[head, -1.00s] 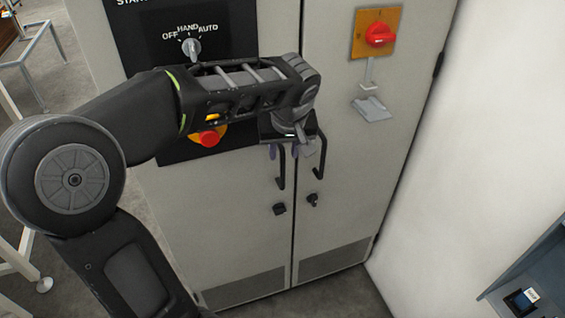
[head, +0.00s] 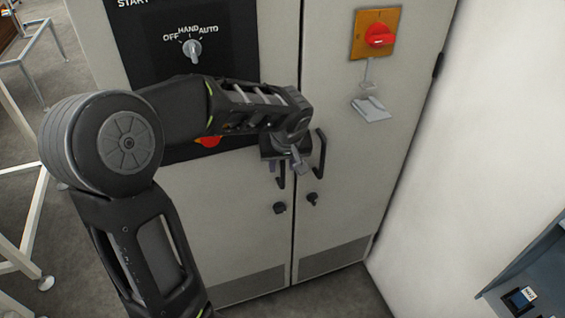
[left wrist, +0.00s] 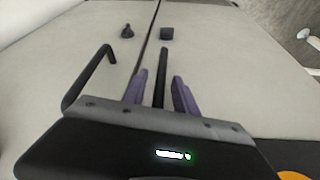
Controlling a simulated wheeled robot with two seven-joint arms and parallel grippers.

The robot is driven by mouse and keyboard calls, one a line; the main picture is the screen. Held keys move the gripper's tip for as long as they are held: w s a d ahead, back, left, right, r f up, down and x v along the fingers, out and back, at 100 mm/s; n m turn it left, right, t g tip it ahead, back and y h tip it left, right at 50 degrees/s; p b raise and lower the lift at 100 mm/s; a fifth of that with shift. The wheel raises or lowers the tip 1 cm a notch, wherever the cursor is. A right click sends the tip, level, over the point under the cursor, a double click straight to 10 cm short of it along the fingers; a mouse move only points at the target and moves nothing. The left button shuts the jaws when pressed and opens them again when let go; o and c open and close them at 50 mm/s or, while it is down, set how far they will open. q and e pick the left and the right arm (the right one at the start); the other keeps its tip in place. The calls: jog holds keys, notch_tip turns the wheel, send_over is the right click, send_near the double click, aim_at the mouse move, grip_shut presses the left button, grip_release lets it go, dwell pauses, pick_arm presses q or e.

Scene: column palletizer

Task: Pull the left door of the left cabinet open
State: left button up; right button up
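The grey cabinet's left door (head: 235,240) appears shut against the right door (head: 340,220) along a narrow seam. The left door's black bar handle (head: 282,175) is partly hidden behind my left gripper (head: 284,163). In the left wrist view, the two purple fingers of my left gripper (left wrist: 160,93) are apart, one on each side of the left door's handle (left wrist: 162,68). Gaps show between the handle and both fingers. The right door's handle (left wrist: 88,78) lies outside the fingers; it also shows in the head view (head: 320,155). My right gripper is out of view.
Black latches (head: 280,208) sit below the handles. A red rotary switch (head: 379,36) is on the right door. A black panel with a selector knob (head: 192,49) is on the left door, behind my arm. A white wall (head: 490,130) stands to the right.

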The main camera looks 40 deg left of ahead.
pick_arm(q)
jog(key=shift+c, duration=0.2)
grip_shut()
dwell(1.1)
